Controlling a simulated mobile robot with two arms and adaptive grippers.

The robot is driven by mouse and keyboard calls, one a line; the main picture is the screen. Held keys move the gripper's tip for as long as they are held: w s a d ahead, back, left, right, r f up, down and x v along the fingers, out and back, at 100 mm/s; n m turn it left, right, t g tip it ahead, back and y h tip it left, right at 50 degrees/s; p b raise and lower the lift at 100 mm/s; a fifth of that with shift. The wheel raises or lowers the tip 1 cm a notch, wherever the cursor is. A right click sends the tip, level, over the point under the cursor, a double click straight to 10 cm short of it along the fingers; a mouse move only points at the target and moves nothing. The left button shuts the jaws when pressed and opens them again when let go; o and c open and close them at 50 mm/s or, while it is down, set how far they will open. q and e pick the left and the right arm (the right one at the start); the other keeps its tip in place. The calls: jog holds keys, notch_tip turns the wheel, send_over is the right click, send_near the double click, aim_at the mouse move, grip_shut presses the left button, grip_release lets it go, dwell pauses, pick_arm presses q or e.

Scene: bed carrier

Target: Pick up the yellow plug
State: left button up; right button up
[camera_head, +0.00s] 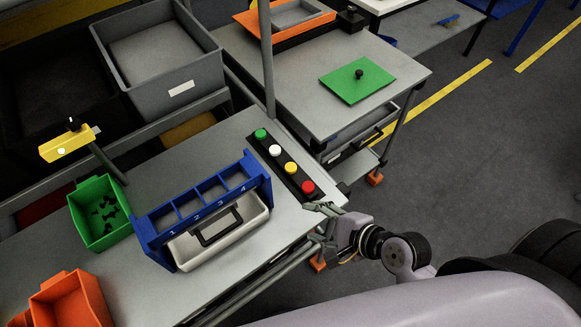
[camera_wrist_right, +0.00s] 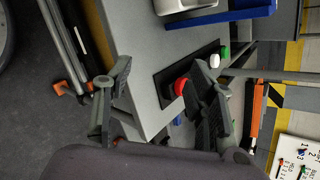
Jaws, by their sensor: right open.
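The yellow plug (camera_head: 290,168) stands on a black strip (camera_head: 277,160) on the grey table. It is third in a row, between the white plug (camera_head: 275,150) and the red plug (camera_head: 308,187). My right gripper (camera_head: 326,208) is open and empty at the table's corner, just beyond the red end of the strip and apart from the yellow plug. In the right wrist view its fingers (camera_wrist_right: 162,64) are spread, with the red plug (camera_wrist_right: 180,86) beside the right finger. The yellow plug is hidden there, apparently behind that finger. My left gripper is in neither view.
The green plug (camera_head: 260,134) ends the row. A blue numbered rack (camera_head: 160,240) with a white handled bin (camera_head: 235,235) stands left of the strip. A green bin (camera_head: 88,238) and orange bin (camera_head: 70,300) stand farther left. A grey post (camera_head: 266,70) rises behind the strip.

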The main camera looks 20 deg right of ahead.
jog(key=w+d+r+m+t, duration=0.2)
jog(key=w+d+m+t, duration=0.15)
jog(key=m, duration=0.95)
jog(key=h+p, duration=0.1)
send_near(294, 171)
jog(key=shift+m+t, duration=0.25)
jog(key=shift+m, duration=0.15)
jog(key=x, duration=0.4)
jog(key=shift+a+f, duration=0.1)
jog(key=shift+a, duration=0.25)
jog(key=x, duration=0.6)
jog(key=shift+w+d+f+p, duration=0.25)
jog(key=shift+w+d+p, duration=0.05)
jog(key=shift+p, duration=0.05)
jog(key=shift+s, duration=0.1)
jog(key=shift+c, duration=0.3)
jog(key=c, duration=0.8)
